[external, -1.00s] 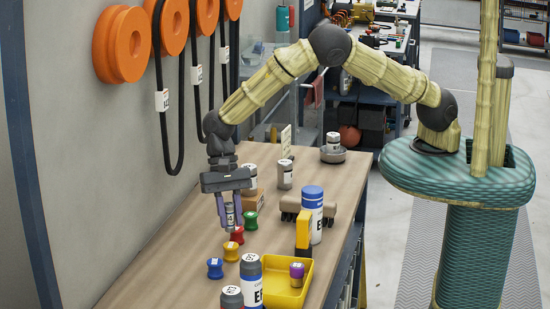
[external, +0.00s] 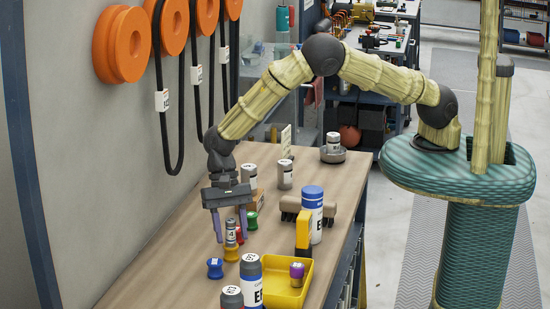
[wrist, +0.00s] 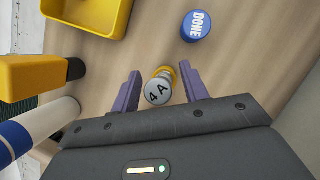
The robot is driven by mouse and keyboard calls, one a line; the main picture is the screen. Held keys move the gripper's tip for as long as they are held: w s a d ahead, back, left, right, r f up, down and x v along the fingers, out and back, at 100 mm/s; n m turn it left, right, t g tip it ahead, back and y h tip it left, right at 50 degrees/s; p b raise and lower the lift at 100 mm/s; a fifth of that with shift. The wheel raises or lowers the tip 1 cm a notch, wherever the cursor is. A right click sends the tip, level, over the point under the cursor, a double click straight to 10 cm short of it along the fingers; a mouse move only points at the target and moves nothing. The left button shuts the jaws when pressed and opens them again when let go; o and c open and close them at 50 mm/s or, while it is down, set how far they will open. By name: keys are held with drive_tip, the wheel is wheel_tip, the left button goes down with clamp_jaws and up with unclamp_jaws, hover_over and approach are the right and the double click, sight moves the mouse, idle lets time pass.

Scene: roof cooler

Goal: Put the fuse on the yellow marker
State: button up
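The fuse (external: 230,230), a small grey and white cylinder marked 4 A on top, stands upright on the yellow marker (external: 231,253). In the wrist view the fuse (wrist: 157,92) covers most of the yellow marker (wrist: 169,72), whose edge shows behind it. My gripper (external: 231,230) is open, with one purple finger on each side of the fuse. In the wrist view my gripper (wrist: 161,90) shows a gap between the fuse and each finger.
A yellow tray (external: 287,290) and tall bottles (external: 251,279) lie toward the front and right. Grey canisters (external: 285,174) stand farther back.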

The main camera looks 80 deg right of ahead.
drive_tip(key=b+v, duration=0.3)
drive_tip(key=v, duration=0.9)
drive_tip(key=shift+r, duration=0.1)
idle(0.4)
